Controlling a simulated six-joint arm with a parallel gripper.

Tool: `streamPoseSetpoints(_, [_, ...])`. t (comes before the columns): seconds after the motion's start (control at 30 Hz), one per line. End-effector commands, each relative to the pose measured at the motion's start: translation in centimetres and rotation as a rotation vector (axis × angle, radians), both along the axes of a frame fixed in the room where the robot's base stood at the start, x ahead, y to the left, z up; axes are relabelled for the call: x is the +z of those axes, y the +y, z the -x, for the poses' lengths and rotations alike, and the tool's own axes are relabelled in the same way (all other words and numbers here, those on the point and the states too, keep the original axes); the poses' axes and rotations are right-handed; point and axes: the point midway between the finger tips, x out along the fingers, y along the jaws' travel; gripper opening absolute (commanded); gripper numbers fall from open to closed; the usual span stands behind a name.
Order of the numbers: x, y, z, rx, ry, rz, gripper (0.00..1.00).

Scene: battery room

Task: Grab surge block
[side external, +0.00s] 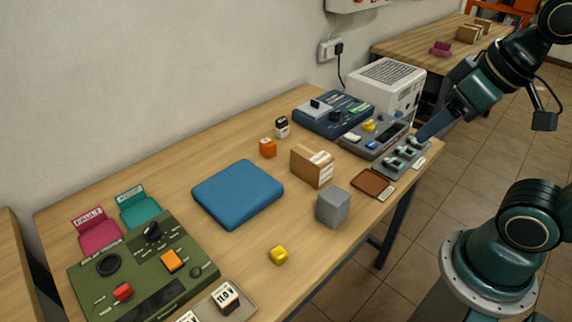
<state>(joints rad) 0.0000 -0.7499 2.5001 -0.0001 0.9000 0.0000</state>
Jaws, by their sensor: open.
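No label reading "surge" is legible, so I cannot tell which block is the surge block. Small blocks in view are an orange block (268,148), a dark block with a white label (281,127), a yellow block (278,255) and a larger grey block (333,206). A block marked 11.0 V (226,297) stands on a tray at the front. My gripper (416,139) is open at the table's far right, by a grey strip with several raised parts (404,158). Its fingertips are small here, and I cannot tell whether anything is between them.
A blue pad (238,194) and a cardboard box (312,165) occupy mid-table. A green panel (145,268), pink holder (97,236) and teal holder (139,208) stand left. A blue device (333,113), grey console (373,138) and white vented unit (387,85) crowd the back right.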

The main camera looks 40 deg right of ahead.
Motion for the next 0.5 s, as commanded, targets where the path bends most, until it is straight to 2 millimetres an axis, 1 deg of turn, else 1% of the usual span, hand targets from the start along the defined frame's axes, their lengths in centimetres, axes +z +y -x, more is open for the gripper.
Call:
streamPoseSetpoints(0.17, [0.0, 0.0, -0.1, 0.0, 0.0, 0.0, 0.58])
streamPoseSetpoints(0.27, [0.2, 0.0, -0.5, -0.001, 0.002, 0.0, 0.58])
streamPoseSetpoints(0.37, [0.5, 0.0, -1.4, -0.003, 0.006, -0.001, 0.58])
streamPoseSetpoints(0.5, [1.0, -0.1, -3.5, -0.008, 0.012, -0.001, 0.58])
